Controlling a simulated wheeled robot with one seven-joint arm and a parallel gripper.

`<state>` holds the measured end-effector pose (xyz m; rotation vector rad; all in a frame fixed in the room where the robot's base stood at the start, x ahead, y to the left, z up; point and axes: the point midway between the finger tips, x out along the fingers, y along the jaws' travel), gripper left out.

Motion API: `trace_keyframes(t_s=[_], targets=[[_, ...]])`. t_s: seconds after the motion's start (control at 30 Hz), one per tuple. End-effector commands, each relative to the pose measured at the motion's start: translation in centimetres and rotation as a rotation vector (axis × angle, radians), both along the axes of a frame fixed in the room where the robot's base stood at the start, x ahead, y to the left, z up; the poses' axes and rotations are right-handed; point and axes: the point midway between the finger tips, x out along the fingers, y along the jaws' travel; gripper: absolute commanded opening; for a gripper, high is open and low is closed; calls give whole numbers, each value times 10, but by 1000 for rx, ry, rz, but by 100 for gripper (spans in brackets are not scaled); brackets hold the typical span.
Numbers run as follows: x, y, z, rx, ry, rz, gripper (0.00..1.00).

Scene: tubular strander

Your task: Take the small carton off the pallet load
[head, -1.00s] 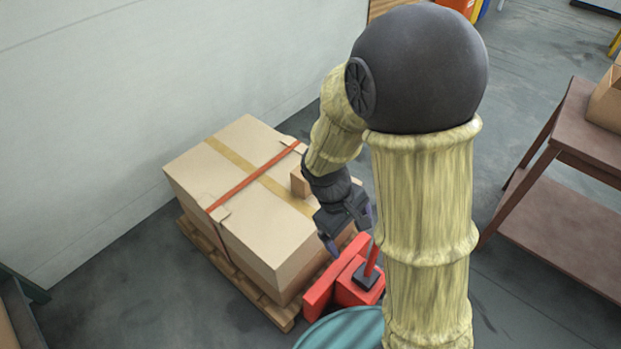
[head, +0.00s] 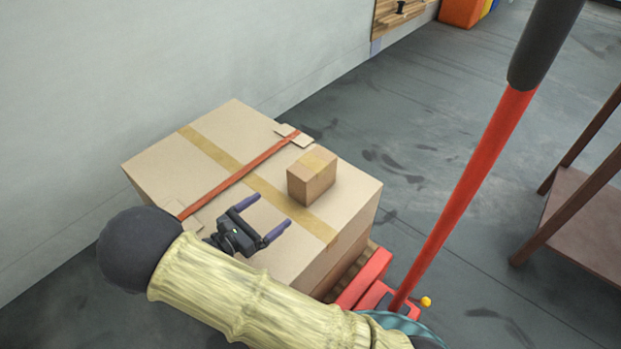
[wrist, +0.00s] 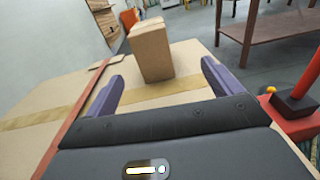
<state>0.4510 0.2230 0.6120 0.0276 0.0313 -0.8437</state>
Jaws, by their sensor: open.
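The small carton (head: 312,177) is a brown box with a tape strip on top. It stands upright on the large carton (head: 285,258) of the pallet load, near its far right corner. My gripper (head: 267,217) is open and empty, its two purple fingers pointing toward the small carton from the lower left, with a gap between. In the wrist view the small carton (wrist: 152,50) stands ahead, beyond and between the open fingertips. The pallet (head: 352,277) shows only in part under the large carton.
An orange strap (head: 240,178) crosses the large carton left of the small one. A red handle bar (head: 465,185) rises from the red pallet jack (head: 368,285) at the right. A brown table (head: 590,205) stands further right. Grey floor between them is clear.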

Motion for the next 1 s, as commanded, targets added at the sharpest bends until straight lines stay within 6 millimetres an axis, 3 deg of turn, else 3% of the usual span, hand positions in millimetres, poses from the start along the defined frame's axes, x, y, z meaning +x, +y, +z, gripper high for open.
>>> trace_keyframes(t_s=[0.03,0.13,0.47,1.0], targets=[[0,8,-8,-23,-10,28,91],[0,14,-8,-41,-18,48,91],[1,12,-7,-39,-17,48,91],[61,-50,-9,-37,-18,45,91]])
